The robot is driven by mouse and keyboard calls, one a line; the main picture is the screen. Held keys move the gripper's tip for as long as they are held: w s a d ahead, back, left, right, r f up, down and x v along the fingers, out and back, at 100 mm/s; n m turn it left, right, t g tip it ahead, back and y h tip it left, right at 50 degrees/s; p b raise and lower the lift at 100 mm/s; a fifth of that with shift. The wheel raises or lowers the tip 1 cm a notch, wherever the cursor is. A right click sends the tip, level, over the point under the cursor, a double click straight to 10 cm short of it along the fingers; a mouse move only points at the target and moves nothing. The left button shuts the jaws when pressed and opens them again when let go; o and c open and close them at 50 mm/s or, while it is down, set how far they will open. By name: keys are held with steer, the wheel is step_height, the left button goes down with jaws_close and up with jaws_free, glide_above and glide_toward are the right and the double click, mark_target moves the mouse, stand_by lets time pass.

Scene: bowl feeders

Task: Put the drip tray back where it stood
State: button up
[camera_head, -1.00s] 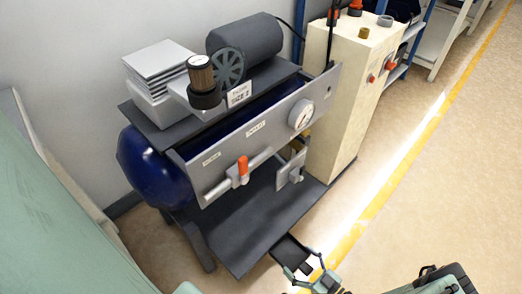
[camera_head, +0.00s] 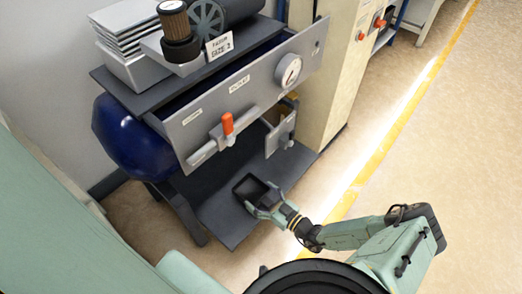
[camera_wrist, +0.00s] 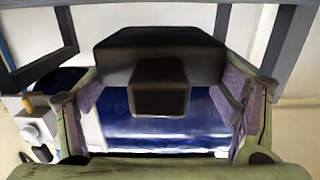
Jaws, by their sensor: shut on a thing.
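The drip tray (camera_head: 250,188) is a small dark, shallow tray. My gripper (camera_head: 262,206) is shut on its near end and holds it over the dark base plate (camera_head: 225,222) of the compressor unit, below the front panel. In the wrist view the tray (camera_wrist: 160,55) sits between my two fingers (camera_wrist: 158,112), with its block-like grip toward the camera. I cannot tell whether the tray touches the plate.
The grey front panel (camera_head: 200,128) with an orange-handled valve (camera_head: 228,124) and a gauge (camera_head: 288,70) overhangs the plate. A bracket (camera_head: 281,136) hangs right of the tray. A blue tank (camera_head: 128,135) is behind. The floor at right (camera_head: 450,150) is clear.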

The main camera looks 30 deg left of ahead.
step_height(320, 180, down, 4)
steer(key=b, duration=0.2)
steer(key=shift+r+b, duration=0.25)
steer(key=shift+b, duration=0.1)
steer(key=shift+r, duration=0.15)
steer(key=o, duration=1.2)
steer(key=shift+c, duration=0.2)
